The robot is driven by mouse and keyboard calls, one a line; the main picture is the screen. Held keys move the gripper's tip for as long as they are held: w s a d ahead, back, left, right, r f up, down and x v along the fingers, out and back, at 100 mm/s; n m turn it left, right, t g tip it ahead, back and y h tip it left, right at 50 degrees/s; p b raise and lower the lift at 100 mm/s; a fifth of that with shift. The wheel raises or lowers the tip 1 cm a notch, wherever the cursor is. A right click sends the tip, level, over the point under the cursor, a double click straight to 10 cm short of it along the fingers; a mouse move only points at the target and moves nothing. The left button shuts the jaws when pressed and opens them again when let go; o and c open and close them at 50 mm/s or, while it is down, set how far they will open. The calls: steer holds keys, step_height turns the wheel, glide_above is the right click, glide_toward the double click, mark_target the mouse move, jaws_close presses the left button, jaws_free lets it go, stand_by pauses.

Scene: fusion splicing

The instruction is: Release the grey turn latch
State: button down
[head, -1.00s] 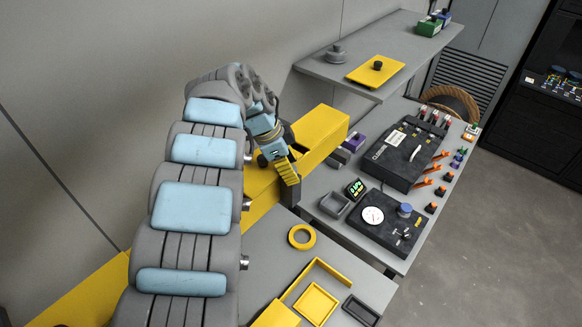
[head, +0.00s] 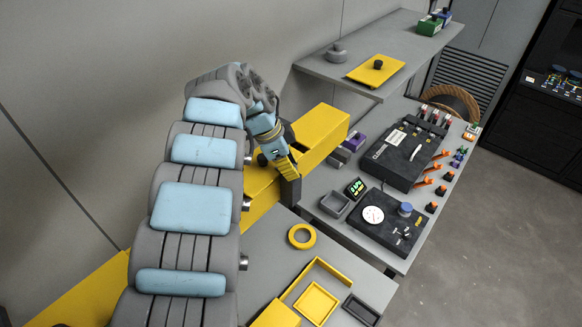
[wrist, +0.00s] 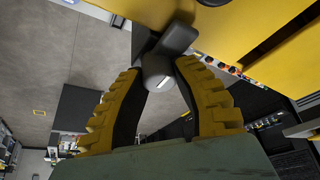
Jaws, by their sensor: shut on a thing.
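The grey turn latch (wrist: 177,38) shows in the wrist view against a yellow housing (wrist: 240,25). It has a dark bar and a rounded end with a small white mark. My gripper (wrist: 160,70) has its two yellow ribbed fingers shut on the rounded end, one on each side. A dark grey piece, seemingly the latch (head: 291,190), shows just below the fingers. The fingertips are hard to make out there.
A grey bench right of the housing holds a black splicer unit (head: 403,153), a black gauge panel (head: 388,222) and a small grey tray (head: 335,204). A yellow ring (head: 302,236) and yellow tray (head: 316,304) lie nearer. A grey shelf (head: 320,66) stands behind.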

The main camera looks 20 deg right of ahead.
steer(key=shift+d+f+n+t+b, duration=0.15)
steer(key=shift+n+b, duration=0.25)
steer(key=shift+b, duration=0.95)
steer(key=shift+a+f+n+t+b, duration=0.15)
steer(key=shift+n+b, duration=0.25)
steer(key=shift+b, duration=0.95)
steer(key=n+b, duration=0.2)
steer(key=b, duration=0.2)
steer(key=shift+t, duration=0.4)
steer(key=shift+n+b, duration=0.4)
steer(key=shift+b, duration=0.1)
steer(key=shift+n+t+b, duration=0.5)
steer(key=shift+n+b, duration=0.4)
steer(key=shift+b, duration=0.35)
steer(key=n+t+b, duration=0.1)
steer(key=n+b, duration=0.1)
steer(key=n+y+b, duration=0.1)
steer(key=n+b, duration=0.1)
steer(key=n, duration=0.1)
steer(key=shift+n+t, duration=0.3)
steer(key=shift+t, duration=0.1)
steer(key=n+y+b, duration=0.1)
steer(key=n+b, duration=0.1)
steer(key=n, duration=0.1)
steer(key=shift+t, duration=0.4)
steer(key=shift+r+n+t+y+b, duration=0.15)
steer(key=shift+n+t+y+b, duration=0.35)
steer(key=shift+n, duration=0.9)
steer(key=shift+n+g, duration=0.3)
